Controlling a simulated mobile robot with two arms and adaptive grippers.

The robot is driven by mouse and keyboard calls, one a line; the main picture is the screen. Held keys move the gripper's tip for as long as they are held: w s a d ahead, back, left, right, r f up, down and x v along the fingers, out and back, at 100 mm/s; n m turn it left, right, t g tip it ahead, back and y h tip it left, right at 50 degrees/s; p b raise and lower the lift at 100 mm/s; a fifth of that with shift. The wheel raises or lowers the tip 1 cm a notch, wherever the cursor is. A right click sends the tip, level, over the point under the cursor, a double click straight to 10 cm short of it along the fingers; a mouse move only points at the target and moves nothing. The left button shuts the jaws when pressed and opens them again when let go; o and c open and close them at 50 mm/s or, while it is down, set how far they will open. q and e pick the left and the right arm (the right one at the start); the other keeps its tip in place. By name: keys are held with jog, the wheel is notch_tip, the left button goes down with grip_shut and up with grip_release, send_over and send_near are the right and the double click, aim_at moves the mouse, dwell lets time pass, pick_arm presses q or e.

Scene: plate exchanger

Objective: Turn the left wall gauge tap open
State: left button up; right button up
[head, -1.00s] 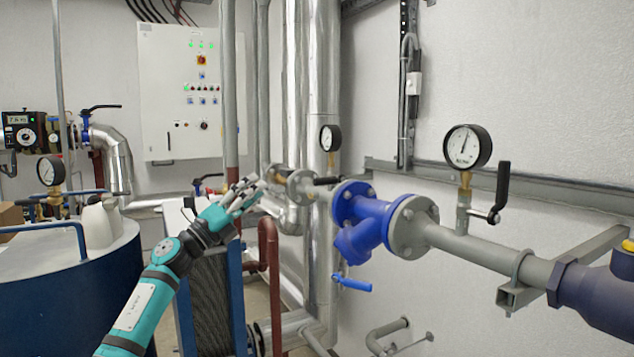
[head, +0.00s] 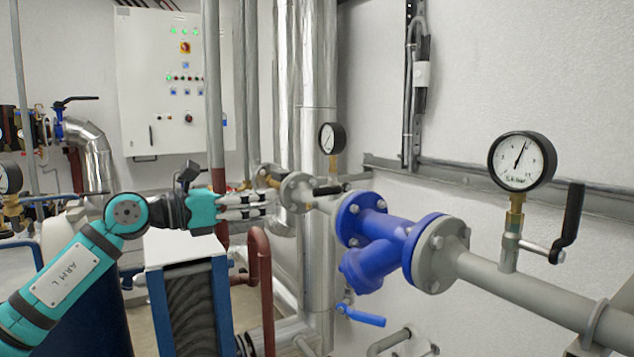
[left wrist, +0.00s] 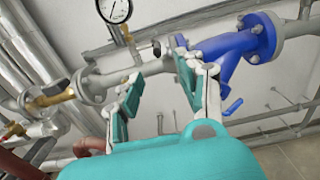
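The left wall gauge (head: 331,138) is a round white dial in a black case above the grey pipe, left of the blue strainer. Its tap has a black lever handle (head: 327,190) that looks roughly level in the head view. In the left wrist view the gauge (left wrist: 115,10) is cut by the top edge, and the black handle (left wrist: 157,48) shows just beyond the fingertips. My left gripper (head: 273,203) points right, left of the handle and apart from it. Its fingers are spread with nothing between them in the left wrist view (left wrist: 158,66). My right gripper is out of view.
A larger gauge (head: 522,161) with a raised black tap handle (head: 571,218) stands on the pipe at right. The blue strainer (head: 375,245) and a blue lever (head: 361,316) lie right of my gripper. A blue-framed plate exchanger (head: 187,300) stands below my left arm.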

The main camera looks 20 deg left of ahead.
aim_at(313, 192)
pick_arm(q)
jog(key=p+x, duration=0.2)
jog(key=x, duration=0.3)
jog(key=p+x, duration=0.2)
jog(key=x, duration=0.2)
jog(key=shift+w, duration=0.5)
jog(key=shift+p+x, duration=0.45)
jog(key=shift+x, duration=0.75)
jog(key=shift+w+d+f, duration=0.15)
jog(key=shift+w, duration=0.15)
jog(key=shift+w+d, duration=0.1)
jog(key=shift+w, duration=0.1)
jog(key=shift+f, duration=0.1)
jog(key=c, duration=0.6)
jog(key=shift+c, duration=0.9)
grip_shut()
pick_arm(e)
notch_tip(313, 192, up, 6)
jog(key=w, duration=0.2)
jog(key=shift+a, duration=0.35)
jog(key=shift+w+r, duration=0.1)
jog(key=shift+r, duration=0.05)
